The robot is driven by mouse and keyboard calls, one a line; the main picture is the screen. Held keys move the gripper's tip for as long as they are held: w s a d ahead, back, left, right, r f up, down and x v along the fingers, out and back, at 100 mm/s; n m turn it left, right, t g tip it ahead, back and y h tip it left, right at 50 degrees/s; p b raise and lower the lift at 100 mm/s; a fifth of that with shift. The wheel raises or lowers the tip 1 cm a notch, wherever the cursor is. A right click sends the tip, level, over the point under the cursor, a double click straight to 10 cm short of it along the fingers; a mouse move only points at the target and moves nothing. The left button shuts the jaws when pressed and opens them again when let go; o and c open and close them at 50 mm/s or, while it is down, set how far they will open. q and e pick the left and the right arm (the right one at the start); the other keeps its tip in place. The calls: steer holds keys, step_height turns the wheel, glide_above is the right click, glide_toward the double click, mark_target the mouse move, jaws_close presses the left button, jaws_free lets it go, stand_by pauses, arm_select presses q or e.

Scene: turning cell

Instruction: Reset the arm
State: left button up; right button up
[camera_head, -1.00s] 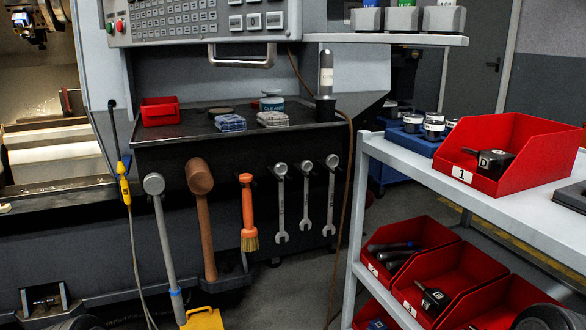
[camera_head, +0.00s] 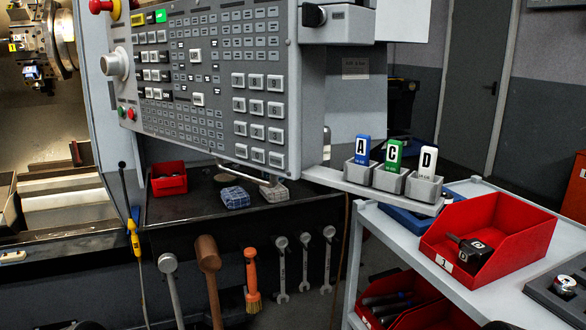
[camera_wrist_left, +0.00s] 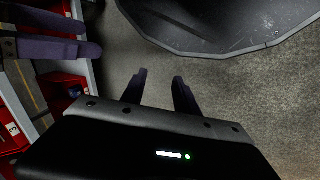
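My left gripper (camera_wrist_left: 161,92) is open in the left wrist view, with two dark fingers apart and bare floor showing between them. It holds nothing. Two more dark fingers at the upper left of that view look like my right gripper (camera_wrist_left: 52,36); they are apart with nothing visible between them, in front of the shelf with red bins. In the head view neither gripper shows clearly; only small dark parts that may be my arms cut into the bottom edge.
The machine's control panel (camera_head: 210,85) hangs at centre left. Three tagged holders (camera_head: 392,180) stand on its ledge. A white cart (camera_head: 508,290) at right carries a red bin (camera_head: 525,230). Hammers, a brush and wrenches hang below a dark tray (camera_head: 300,212). Grey floor (camera_wrist_left: 235,95) lies under my left gripper.

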arm_select(q)
step_height(320, 180, up, 13)
steer(key=s+p, duration=0.1)
steer(key=p, duration=0.8)
steer(key=shift+d+f, duration=0.2)
steer(key=shift+d, duration=0.15)
arm_select(e)
step_height(320, 180, up, 13)
steer(key=s, duration=0.1)
steer(key=shift+a+f, duration=0.2)
steer(key=shift+a, duration=0.15)
